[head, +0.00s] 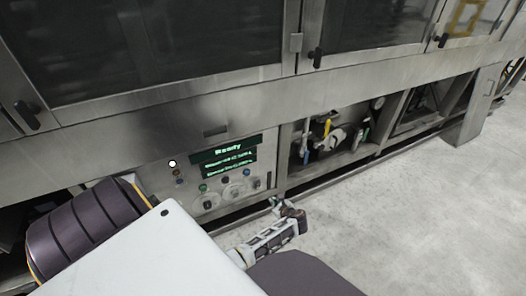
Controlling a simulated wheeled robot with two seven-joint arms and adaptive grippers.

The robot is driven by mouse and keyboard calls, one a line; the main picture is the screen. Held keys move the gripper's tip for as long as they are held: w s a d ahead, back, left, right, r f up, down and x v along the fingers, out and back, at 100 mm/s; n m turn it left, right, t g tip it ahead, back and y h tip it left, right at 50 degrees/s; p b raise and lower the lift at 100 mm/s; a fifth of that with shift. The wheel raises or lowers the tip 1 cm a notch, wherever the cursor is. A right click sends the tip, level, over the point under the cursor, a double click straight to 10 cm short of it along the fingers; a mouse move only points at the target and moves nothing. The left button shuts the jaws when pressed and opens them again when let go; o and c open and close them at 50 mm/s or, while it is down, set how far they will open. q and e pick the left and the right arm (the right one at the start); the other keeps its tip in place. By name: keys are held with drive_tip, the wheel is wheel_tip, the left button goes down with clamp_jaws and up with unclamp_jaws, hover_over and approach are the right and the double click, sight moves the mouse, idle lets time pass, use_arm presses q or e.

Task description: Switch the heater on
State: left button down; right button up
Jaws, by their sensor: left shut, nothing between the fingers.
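The control panel (222,207) of the washer sits low on the steel front, left of centre. Its dark display (228,151) reads "Ready" in green, with smaller text lines beneath. Below the display are several small knobs and buttons, among them a green one (203,187); a lit white lamp (172,163) is at the upper left. The labels are too small to read, so I cannot tell which control is the heater switch. My left gripper (288,208) is shut and empty, in front of the panel's right edge, apart from the controls. My right gripper is out of view.
Large dark-windowed doors with black handles (316,57) fill the machine's upper front. Right of the panel, an open bay holds a pump (329,136) and pipes, with a yellow valve handle (327,127). The concrete floor (420,225) at right is clear.

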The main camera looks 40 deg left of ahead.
use_arm(q)
drive_tip(key=m, duration=0.3)
drive_tip(key=shift+s+a+r+m+y, duration=0.25)
drive_tip(key=shift+s+a+m+y, duration=0.05)
drive_tip(key=shift+s+a, duration=0.1)
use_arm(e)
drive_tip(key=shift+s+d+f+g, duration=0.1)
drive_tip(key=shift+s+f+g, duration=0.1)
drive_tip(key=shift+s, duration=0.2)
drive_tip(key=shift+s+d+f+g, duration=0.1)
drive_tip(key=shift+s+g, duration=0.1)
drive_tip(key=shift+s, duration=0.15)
